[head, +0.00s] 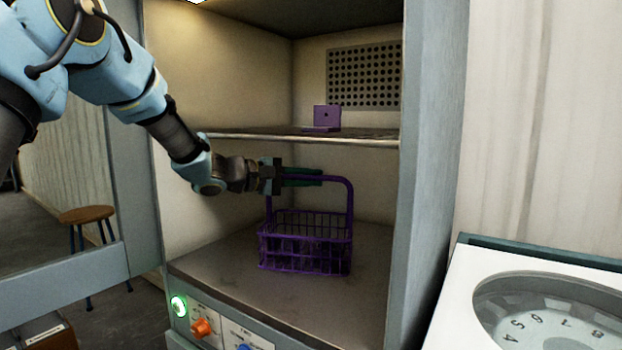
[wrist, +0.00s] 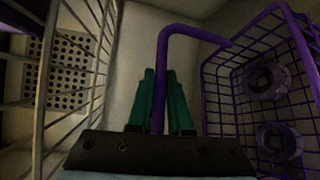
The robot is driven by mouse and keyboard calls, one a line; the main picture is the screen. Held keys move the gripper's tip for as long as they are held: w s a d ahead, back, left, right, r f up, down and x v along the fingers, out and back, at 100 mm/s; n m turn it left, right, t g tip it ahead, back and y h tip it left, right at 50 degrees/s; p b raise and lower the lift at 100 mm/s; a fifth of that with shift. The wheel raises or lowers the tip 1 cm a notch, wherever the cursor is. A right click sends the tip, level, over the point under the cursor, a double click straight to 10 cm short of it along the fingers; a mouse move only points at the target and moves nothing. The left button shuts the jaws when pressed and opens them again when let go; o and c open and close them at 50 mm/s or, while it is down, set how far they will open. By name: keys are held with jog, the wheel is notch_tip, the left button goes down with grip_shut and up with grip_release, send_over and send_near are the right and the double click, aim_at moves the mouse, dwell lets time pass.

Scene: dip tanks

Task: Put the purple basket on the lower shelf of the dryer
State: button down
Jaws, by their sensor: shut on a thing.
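The purple basket (head: 305,255) is a wire basket with a tall handle, inside the dryer (head: 430,150) just over its lower shelf (head: 230,265). In the head view I cannot tell whether its base touches the shelf. My gripper (head: 300,177) reaches in from the left and is shut on the basket's handle. In the wrist view the green fingers of my gripper (wrist: 160,105) close around the purple handle bar, and the basket (wrist: 265,85) shows at the right with round purple items inside.
The dryer's wire upper shelf (head: 300,137) lies just above my gripper and bears a purple bracket-like thing (head: 325,120). A dial (head: 555,315) stands at the lower right. Knobs (head: 202,327) sit below the opening. A stool (head: 87,217) is at the left. The lower shelf is otherwise clear.

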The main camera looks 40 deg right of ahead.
jog(key=c, duration=0.8)
grip_release()
jog(key=shift+c, duration=0.2)
jog(key=shift+r, duration=0.1)
jog(key=shift+w+a, duration=0.15)
jog(key=shift+a, duration=0.2)
jog(key=b+v, duration=0.3)
jog(key=v, duration=0.8)
jog(key=a+f+n+t+y, duration=0.15)
jog(key=a+f+y, duration=0.55)
jog(key=a+f, duration=0.9)
jog(key=s+a+f+t+y, duration=0.1)
jog(key=a+f+y, duration=0.1)
jog(key=a, duration=0.7)
jog(key=s+a+f+m+t+y, duration=0.1)
jog(key=a+f+t+y, duration=0.1)
jog(key=a, duration=0.8)
jog(key=s+a+f+t+y, duration=0.1)
jog(key=a+f+y, duration=0.3)
jog(key=a, duration=0.6)
jog(key=shift+s+a+f+y, duration=0.15)
jog(key=shift+s+f+y, duration=0.05)
jog(key=shift+s+y, duration=0.25)
